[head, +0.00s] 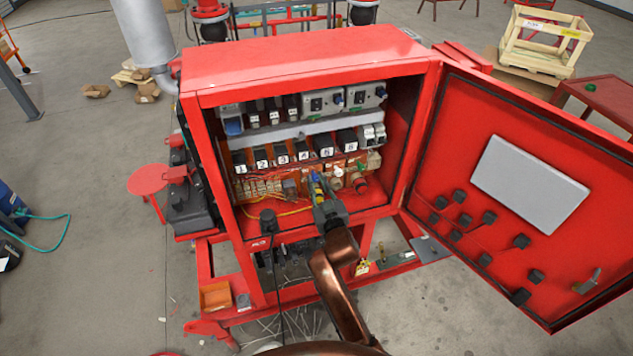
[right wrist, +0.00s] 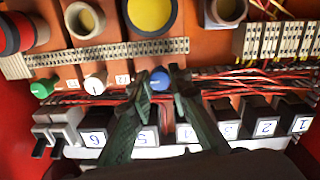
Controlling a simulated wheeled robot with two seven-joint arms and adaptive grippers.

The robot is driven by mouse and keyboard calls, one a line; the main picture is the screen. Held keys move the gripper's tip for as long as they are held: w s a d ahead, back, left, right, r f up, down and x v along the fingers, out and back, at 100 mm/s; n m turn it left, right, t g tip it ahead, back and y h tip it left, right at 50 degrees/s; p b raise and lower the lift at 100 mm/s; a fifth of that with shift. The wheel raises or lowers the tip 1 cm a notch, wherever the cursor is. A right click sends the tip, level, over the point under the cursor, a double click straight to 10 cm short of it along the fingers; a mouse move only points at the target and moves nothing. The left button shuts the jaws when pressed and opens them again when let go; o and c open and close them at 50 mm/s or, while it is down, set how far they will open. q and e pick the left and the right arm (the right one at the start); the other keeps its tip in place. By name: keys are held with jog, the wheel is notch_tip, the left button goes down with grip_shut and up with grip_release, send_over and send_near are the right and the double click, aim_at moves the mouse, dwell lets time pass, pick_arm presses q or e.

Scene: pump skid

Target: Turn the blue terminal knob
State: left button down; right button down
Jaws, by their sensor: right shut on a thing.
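The blue terminal knob (right wrist: 160,78) is in the middle of the right wrist view, on the orange panel among small terminals. My right gripper (right wrist: 161,75) has one finger on each side of it and is shut on it. In the head view my right gripper (head: 319,196) reaches into the open red cabinet (head: 300,62) at its lower part. The fingers hide most of the knob there. My left gripper is in no view.
Beside the blue knob are a white knob (right wrist: 95,85) and a green knob (right wrist: 42,88). Numbered black relays (right wrist: 262,123) and red wires are close to the fingers. The cabinet door (head: 540,160) stands open on the right.

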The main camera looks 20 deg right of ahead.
jog(key=shift+n, duration=0.3)
jog(key=n+p, duration=0.1)
jog(key=n, duration=0.3)
jog(key=n+p, duration=0.1)
jog(key=n, duration=0.3)
jog(key=shift+n, duration=0.3)
jog(key=n+p, duration=0.1)
jog(key=n, duration=0.3)
jog(key=shift+n, duration=0.3)
jog(key=shift+f+n+y+p, duration=0.1)
jog(key=shift+n+y+p, duration=0.35)
jog(key=shift+n, duration=1.65)
jog(key=c, duration=1.8)
grip_release()
